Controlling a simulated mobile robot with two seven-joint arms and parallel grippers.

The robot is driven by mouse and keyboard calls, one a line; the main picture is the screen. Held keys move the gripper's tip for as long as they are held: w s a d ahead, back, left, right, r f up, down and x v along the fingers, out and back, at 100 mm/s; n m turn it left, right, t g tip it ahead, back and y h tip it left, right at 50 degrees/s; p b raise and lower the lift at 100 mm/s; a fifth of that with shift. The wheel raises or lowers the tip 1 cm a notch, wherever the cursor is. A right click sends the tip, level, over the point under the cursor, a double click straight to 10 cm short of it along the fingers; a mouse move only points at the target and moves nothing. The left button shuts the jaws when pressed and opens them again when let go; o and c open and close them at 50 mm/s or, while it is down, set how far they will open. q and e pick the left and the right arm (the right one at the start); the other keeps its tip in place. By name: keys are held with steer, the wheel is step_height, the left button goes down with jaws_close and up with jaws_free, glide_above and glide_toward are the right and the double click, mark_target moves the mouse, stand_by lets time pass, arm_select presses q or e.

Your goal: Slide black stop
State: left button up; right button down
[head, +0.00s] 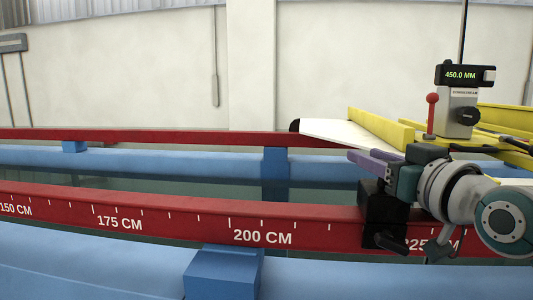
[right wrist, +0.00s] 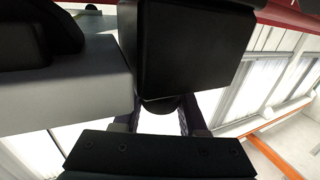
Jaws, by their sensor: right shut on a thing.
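The black stop (head: 383,212) sits on the near red rail (head: 315,227), between the 200 CM and 225 CM marks. A small black lever hangs at its lower front. My right gripper (head: 368,160) reaches in from the right, its purple fingers at the top of the stop. In the right wrist view, the black block (right wrist: 190,50) fills the top middle, and my right gripper (right wrist: 160,118) is shut on a rounded black part under it. The exact contact is partly hidden. My left gripper is not in view.
A yellow-framed carriage (head: 378,127) with a gauge post (head: 458,112) reading 450.0 MM stands behind my right gripper. A white wedge-ended board (head: 335,132) juts left from it. A blue bracket (head: 224,272) supports the near rail. The rail left of the stop looks clear.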

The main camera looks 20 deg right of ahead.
steer(key=shift+c, duration=2.3)
jaws_free()
steer(key=shift+w+a, duration=0.1)
steer(key=s+b, duration=0.1)
steer(key=s, duration=0.2)
steer(key=s+a+b, duration=0.1)
steer(key=s, duration=0.2)
steer(key=s+b, duration=0.1)
steer(key=s, duration=0.2)
steer(key=shift+a+f+b, duration=0.2)
steer(key=shift+b, duration=0.2)
steer(key=shift+s+r, duration=0.2)
steer(key=shift+s, duration=0.25)
steer(key=shift+a, duration=0.1)
